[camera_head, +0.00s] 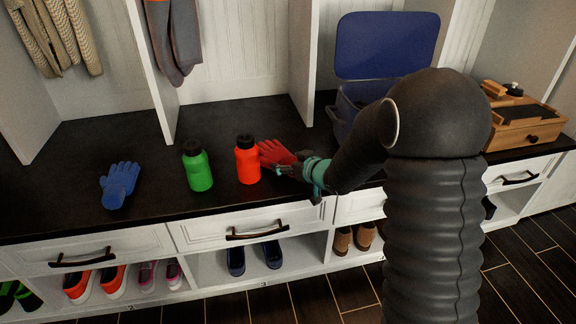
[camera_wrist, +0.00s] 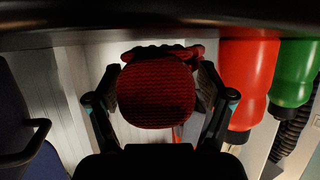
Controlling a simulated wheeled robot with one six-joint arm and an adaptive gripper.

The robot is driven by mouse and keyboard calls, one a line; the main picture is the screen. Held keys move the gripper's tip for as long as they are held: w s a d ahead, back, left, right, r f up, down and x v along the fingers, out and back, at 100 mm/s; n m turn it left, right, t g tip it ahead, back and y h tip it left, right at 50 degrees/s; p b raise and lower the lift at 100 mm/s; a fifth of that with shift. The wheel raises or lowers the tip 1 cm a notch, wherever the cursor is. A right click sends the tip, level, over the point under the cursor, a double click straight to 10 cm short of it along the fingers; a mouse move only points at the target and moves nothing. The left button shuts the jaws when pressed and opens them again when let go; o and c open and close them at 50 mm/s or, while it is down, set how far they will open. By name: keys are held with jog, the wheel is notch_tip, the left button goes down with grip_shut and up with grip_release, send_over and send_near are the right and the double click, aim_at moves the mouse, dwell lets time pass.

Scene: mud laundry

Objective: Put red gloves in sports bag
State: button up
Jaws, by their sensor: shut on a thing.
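The red gloves (camera_head: 277,155) are at my gripper (camera_head: 300,172), just right of the orange-red bottle in the head view. In the wrist view the red gloves (camera_wrist: 156,95) fill the space between the two fingers of my gripper (camera_wrist: 160,105), which is shut on them. The head view does not make clear whether the gloves touch the bench. The sports bag, a blue container (camera_head: 345,104) with its lid raised, stands on the bench to the right. My arm hides much of its front. At the left edge of the wrist view is a dark blue shape with a handle.
An orange-red bottle (camera_head: 247,160) and a green bottle (camera_head: 197,167) stand left of my gripper. A blue glove (camera_head: 119,184) lies farther left. A wooden box (camera_head: 524,124) stands at the right. Upright partitions (camera_head: 301,60) divide the bench. Shoes sit on the shelf below.

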jog(key=shift+f, duration=0.25)
jog(key=shift+f, duration=0.2)
jog(key=o, duration=1.1)
jog(key=shift+c, duration=0.2)
jog(key=shift+r, duration=0.1)
jog(key=shift+r, duration=0.15)
jog(key=v, duration=1.2)
jog(key=shift+p, duration=0.45)
